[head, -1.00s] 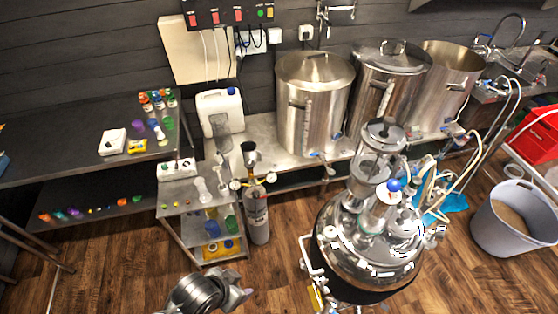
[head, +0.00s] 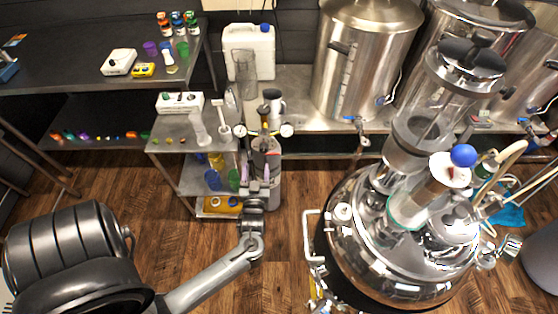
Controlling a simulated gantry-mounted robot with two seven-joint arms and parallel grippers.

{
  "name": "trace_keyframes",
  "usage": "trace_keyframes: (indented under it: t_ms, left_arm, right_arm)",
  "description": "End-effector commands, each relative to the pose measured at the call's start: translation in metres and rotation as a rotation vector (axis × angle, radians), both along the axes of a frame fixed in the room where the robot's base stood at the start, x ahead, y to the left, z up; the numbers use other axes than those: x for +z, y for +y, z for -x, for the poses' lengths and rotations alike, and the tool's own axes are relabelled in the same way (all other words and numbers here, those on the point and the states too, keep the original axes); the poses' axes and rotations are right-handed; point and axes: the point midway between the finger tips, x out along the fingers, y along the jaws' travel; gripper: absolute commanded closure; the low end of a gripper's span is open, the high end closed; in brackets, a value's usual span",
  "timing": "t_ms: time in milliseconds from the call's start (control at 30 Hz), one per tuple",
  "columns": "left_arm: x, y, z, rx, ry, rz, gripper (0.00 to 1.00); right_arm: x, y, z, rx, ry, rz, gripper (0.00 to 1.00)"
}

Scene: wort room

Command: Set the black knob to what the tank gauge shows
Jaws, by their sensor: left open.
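A grey gas cylinder (head: 274,165) stands on the floor beside the small steel trolley, with a regulator on top. A small round gauge (head: 240,131) sits on the regulator's left side and another gauge (head: 287,130) on its right. Their needles are too small to read, and I cannot tell which one is the tank gauge. A black knob (head: 263,109) shows at the front of the regulator; its setting cannot be read. My left gripper (head: 257,170) is open and empty, fingers pointing at the cylinder, just below the regulator. It hides part of the cylinder. My right gripper is out of view.
The steel trolley (head: 170,146) with cups and small devices stands close left of the cylinder. A large shiny steel vessel (head: 400,245) with pipes and a blue ball fills the right. Big pots (head: 362,60) stand behind. Wooden floor (head: 180,245) is clear in front.

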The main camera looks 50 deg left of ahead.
Motion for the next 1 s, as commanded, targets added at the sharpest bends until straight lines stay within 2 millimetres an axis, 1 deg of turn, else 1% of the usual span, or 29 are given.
trace_keyframes:
  t_ms: [33,100,233,367,467,567,800,1000]
  left_arm:
    - [-0.027,-0.001,-0.004,0.009,-0.005,0.010,0.36]
    - [-0.038,-0.002,-0.009,0.016,-0.014,0.020,0.36]
    - [-0.045,-0.004,-0.017,0.020,-0.036,0.030,0.36]
    - [-0.047,-0.002,-0.023,0.019,-0.048,0.032,0.36]
    - [-0.046,0.003,-0.028,0.018,-0.050,0.030,0.36]
    - [-0.044,0.013,-0.035,0.017,-0.051,0.028,0.36]
    - [-0.044,0.045,-0.057,0.018,-0.051,0.029,0.36]
    - [-0.045,0.068,-0.073,0.017,-0.049,0.031,0.36]
  right_arm:
    - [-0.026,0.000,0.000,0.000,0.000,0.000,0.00]
    - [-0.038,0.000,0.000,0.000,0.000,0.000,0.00]
    - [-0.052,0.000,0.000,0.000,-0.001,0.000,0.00]
    - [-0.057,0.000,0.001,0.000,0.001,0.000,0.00]
    - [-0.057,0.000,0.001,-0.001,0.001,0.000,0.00]
    - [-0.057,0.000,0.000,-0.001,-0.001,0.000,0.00]
    - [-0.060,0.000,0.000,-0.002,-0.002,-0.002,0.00]
    - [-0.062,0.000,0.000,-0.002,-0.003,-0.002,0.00]
